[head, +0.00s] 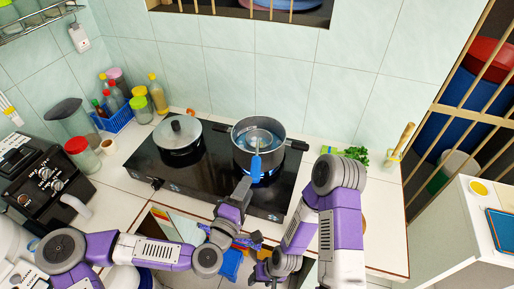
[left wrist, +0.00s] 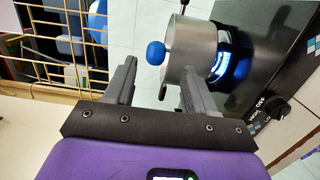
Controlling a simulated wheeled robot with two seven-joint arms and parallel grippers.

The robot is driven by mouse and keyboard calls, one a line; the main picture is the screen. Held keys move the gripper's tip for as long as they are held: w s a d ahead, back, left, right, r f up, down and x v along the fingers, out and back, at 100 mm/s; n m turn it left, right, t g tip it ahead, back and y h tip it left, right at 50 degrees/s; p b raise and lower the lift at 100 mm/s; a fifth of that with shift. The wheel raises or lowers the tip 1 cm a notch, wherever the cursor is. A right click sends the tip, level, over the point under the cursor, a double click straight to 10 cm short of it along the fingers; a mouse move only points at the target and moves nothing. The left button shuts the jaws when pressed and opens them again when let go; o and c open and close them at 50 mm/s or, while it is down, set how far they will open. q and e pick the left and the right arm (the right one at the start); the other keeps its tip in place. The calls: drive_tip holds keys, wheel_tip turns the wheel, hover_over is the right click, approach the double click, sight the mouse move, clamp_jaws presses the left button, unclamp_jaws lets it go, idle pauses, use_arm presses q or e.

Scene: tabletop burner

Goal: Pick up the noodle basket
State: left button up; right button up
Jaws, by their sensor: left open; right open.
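The noodle basket's blue handle (head: 255,166) sticks out over the front rim of the grey pot (head: 242,153) on the right burner. In the left wrist view the handle's rounded blue end (left wrist: 156,52) points toward me, in front of the pot wall (left wrist: 198,50). My left gripper (head: 246,184) is open just in front of the handle. Its two fingers (left wrist: 156,82) lie either side of the handle's line, not closed on it. My right gripper (head: 259,271) is open, low in front of the counter, and empty.
A lidded pot (head: 178,134) stands on the left burner of the black stove (head: 212,184). A blue flame (left wrist: 222,57) burns under the right pot. Bottles in a blue rack (head: 118,121) stand at left. Green vegetables (head: 355,154) lie right of the stove.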

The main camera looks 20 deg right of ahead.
sight(255, 170)
use_arm(q)
drive_tip(key=x, duration=0.6)
drive_tip(key=shift+w+d+r, duration=0.2)
drive_tip(key=shift+r, duration=0.15)
clamp_jaws()
idle(0.5)
idle(0.5)
drive_tip(key=shift+r, duration=0.15)
